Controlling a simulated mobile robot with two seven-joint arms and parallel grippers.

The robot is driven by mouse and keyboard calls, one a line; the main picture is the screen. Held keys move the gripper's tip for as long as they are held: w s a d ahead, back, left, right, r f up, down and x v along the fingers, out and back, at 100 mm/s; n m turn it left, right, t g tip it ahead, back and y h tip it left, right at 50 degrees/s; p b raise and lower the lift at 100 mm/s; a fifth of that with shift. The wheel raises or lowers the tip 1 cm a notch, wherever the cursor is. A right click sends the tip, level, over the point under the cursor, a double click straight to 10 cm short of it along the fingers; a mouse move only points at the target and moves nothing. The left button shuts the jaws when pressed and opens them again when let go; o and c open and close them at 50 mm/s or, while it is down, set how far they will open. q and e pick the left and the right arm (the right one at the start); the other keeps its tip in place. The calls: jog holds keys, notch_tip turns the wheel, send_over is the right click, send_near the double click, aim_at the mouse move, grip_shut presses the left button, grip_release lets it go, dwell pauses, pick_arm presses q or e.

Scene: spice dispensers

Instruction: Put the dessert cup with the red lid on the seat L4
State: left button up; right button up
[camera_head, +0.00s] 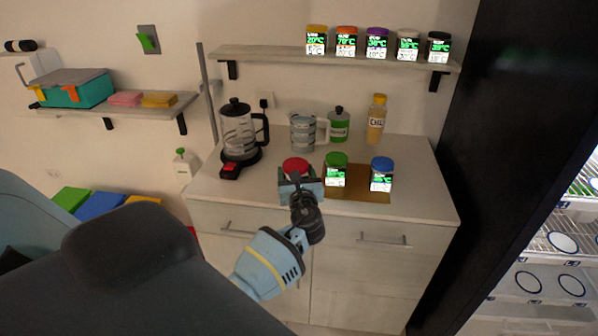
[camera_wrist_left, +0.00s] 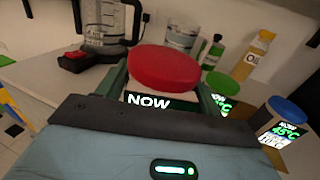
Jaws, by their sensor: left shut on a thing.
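The dessert cup with the red lid (camera_head: 296,164) is at the left end of the brown mat (camera_head: 358,195) on the counter. My left gripper (camera_head: 299,182) is shut on it and covers most of its body in the head view. In the left wrist view the red lid (camera_wrist_left: 165,68) sits between the fingers, with a dark label reading "NOW" below it. I cannot tell whether the cup touches the mat or is slightly raised. White round marks (camera_head: 563,243) show on the racks of the open cabinet at the right; no L4 label is readable. My right gripper is not in view.
A green-lidded cup (camera_head: 336,170) and a blue-lidded cup (camera_head: 382,174) stand right of the held cup. Several jars line the upper shelf (camera_head: 280,56).

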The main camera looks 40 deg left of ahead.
pick_arm(q)
jog(key=s+d+m+t+h, duration=0.1)
jog(key=s+d+m+h, duration=0.1)
jog(key=s+d, duration=0.1)
jog(key=s+d+r+m+t+h, duration=0.1)
jog(key=s+d+m+t+h, duration=0.1)
jog(key=d, duration=0.4)
jog(key=s+d+m+t+h, duration=0.1)
jog(key=s+d+t+h, duration=0.1)
jog(key=s+d+h, duration=0.1)
jog(key=shift+s+d+r+m+h, duration=0.15)
jog(key=shift+s+d+m, duration=0.05)
jog(key=shift+s+d, duration=0.3)
jog(key=shift+s+d+r+m+h, duration=0.2)
jog(key=shift+s+d, duration=0.15)
jog(key=shift+d, duration=0.2)
jog(key=s+d+m+h, duration=0.1)
jog(key=s+d, duration=0.2)
jog(key=s+d+r+m+h, duration=0.1)
jog(key=s+d+h, duration=0.1)
jog(key=s+d, duration=0.1)
jog(key=s+d+m+h, duration=0.1)
jog(key=s+d+h, duration=0.1)
jog(key=s+d, duration=0.1)
jog(key=shift+d+r+m+t+h, duration=0.1)
jog(key=shift+r+m+t+h, duration=0.2)
jog(key=shift+t, duration=0.1)
